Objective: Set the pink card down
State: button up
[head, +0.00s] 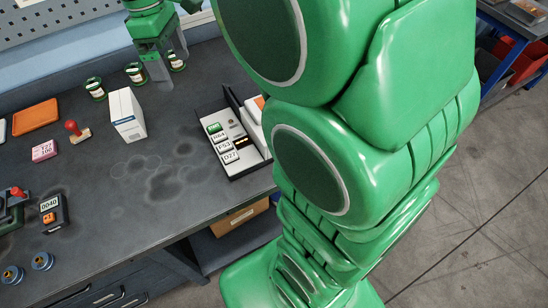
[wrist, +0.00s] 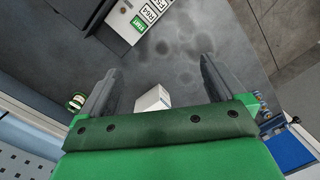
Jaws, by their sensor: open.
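The pink card (head: 44,150), with dark print on it, lies on the dark bench at the left of the head view, beside a red-handled stamp (head: 76,131). I do not see it in the wrist view. My gripper (head: 166,68) is above the back of the bench, to the right of the card and well apart from it. In the wrist view its two fingers (wrist: 156,70) are spread with nothing held between them. A white box (wrist: 152,100) shows beyond them.
The white box (head: 126,115) stands mid-bench, with several small jars (head: 95,89) behind it. An orange tray (head: 36,116) and a meter (head: 54,213) are left. The middle bench is clear.

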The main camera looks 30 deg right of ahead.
jog(key=s+d+f+m, duration=0.2)
jog(key=s+d+m, duration=0.1)
jog(key=s, duration=0.5)
jog(key=s+d+f+m, duration=0.2)
jog(key=s+f+m, duration=0.1)
jog(key=s, duration=0.6)
jog(key=s+d+f+m, duration=0.3)
jog(key=s+m, duration=0.2)
jog(key=s, duration=0.4)
jog(key=shift+d+g+y, duration=0.3)
jog(key=shift+g, duration=0.1)
